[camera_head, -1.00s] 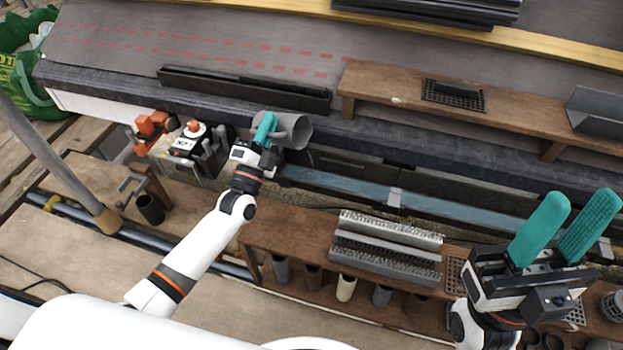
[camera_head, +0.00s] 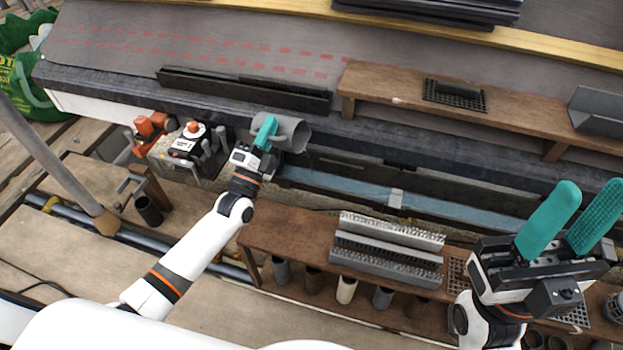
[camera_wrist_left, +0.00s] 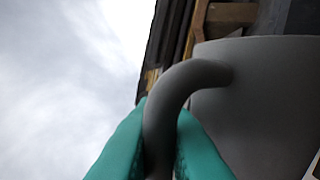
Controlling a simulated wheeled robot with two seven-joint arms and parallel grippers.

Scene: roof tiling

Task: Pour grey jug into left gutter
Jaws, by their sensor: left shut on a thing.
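The grey jug (camera_head: 290,132) is tipped on its side over the gutter, its open mouth toward the right in the head view. My left gripper (camera_head: 266,132) is shut on the jug's handle. In the left wrist view the teal fingers (camera_wrist_left: 160,140) close around the curved handle (camera_wrist_left: 172,92), with the jug's body (camera_wrist_left: 262,105) at the right. The left gutter (camera_head: 340,184) runs below the jug and holds bluish water on its bed. Whether any liquid is leaving the jug is too small to tell. My right gripper (camera_head: 571,222) is open and empty at the lower right.
A grey bracket (camera_head: 395,198) crosses the gutter. A wooden shelf (camera_head: 290,232) in front carries metal gutter guards (camera_head: 388,242). Orange and black tools (camera_head: 185,145) stand left of the jug. A raised plank (camera_head: 400,90) lies on the roof behind.

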